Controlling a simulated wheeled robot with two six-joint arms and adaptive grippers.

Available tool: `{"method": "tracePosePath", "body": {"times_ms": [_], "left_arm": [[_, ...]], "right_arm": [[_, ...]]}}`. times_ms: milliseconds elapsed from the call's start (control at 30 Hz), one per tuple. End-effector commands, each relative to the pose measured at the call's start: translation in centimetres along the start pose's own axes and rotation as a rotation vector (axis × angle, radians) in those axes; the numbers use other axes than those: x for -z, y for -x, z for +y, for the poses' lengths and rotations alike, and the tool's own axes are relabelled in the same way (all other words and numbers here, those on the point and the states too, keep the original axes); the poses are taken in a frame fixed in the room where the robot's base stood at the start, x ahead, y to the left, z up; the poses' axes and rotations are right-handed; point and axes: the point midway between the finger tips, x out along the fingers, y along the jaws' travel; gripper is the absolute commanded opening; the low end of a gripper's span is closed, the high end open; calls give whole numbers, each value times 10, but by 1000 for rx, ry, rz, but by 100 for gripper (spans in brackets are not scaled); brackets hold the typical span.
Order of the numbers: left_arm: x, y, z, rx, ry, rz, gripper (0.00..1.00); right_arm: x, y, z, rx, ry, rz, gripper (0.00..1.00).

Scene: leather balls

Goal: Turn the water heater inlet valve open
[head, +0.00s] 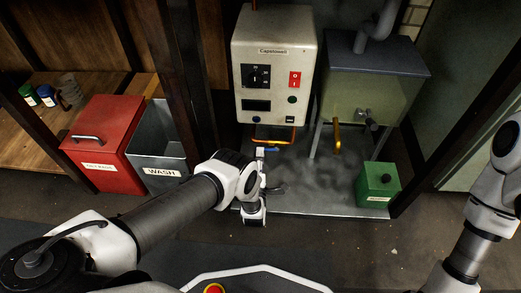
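The water heater (275,55) is a white box with a dark dial, a red switch and a nameplate, at the upper middle of the head view. A copper pipe (285,142) loops below it. A small blue part (271,149), which looks like the inlet valve's handle, sits just under the pipe; its exact angle is too small to tell. My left gripper (272,188) is below and close to this blue part, apart from it in the picture. Its fingers are small and dark, and their opening is unclear. My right arm is at the right edge, its gripper out of view.
A green tank (365,92) with a yellow tap (337,145) stands right of the heater, and a green box (377,185) is below it. A red bin (100,140) and a grey WASH bin (157,146) stand left, beside a dark post (178,75).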

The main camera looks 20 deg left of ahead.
Motion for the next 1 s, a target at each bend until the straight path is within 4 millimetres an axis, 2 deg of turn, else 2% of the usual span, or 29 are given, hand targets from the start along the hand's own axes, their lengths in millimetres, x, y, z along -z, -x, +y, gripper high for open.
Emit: {"method": "tracePosePath", "body": {"times_ms": [200, 300, 400, 1000], "left_arm": [[0, 58, -2, 6, -2, -2, 37], [0, 77, -1, 3, 0, -2, 37], [0, 88, 0, 1, 0, -1, 37], [0, 90, 0, 1, 0, 0, 37]], "right_arm": [[0, 0, 0, 0, 0, 0, 40], [0, 0, 0, 0, 0, 0, 40], [0, 0, 0, 0, 0, 0, 40], [0, 0, 0, 0, 0, 1, 40]]}}
